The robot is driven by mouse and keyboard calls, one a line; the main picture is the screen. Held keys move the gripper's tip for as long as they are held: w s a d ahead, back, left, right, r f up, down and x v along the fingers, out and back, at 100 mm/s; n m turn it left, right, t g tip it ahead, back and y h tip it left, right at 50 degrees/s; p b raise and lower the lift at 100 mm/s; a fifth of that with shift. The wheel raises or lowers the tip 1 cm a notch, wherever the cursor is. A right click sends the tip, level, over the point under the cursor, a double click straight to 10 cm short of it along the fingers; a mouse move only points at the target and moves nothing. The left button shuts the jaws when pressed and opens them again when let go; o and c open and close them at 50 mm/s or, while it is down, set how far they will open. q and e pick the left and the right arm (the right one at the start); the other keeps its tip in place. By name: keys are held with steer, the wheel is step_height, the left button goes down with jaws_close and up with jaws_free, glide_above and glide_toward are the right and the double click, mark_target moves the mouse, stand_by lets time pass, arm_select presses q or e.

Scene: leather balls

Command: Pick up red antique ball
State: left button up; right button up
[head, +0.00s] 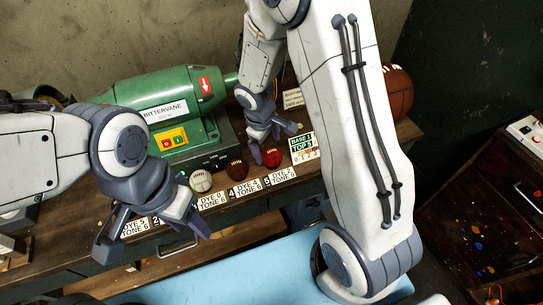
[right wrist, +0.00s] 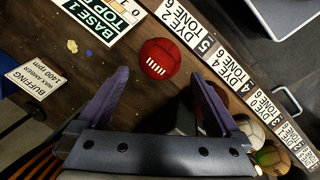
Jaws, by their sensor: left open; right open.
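A red ball (head: 273,157) with white stitching sits on the wooden bench, at the right end of a row of small balls. It also shows in the right wrist view (right wrist: 160,58), whole and just beyond my fingertips. My right gripper (head: 275,142) is open and empty above and behind the ball; its fingers (right wrist: 160,77) point toward it, one to each side, not around it. My left gripper (head: 155,238) is open and empty over the bench's front edge at the left. A dark brown ball (head: 237,169) and a white ball (head: 201,180) lie left of the red one.
Label cards (head: 284,176) line the bench's front edge. A green-and-white "BASE 1" sign (head: 303,148) stands right of the red ball. A green machine (head: 170,105) fills the back. A large brown ball (head: 399,92) is at the right, partly hidden by my right arm.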

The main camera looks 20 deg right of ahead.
mark_target(270, 151)
steer(key=f, duration=0.4)
steer(key=d+f+b, duration=0.1)
steer(key=f, duration=0.1)
steer(key=shift+w, duration=0.25)
steer(key=c, duration=1)
steer(key=shift+o, duration=0.2)
steer(key=shift+r, duration=0.1)
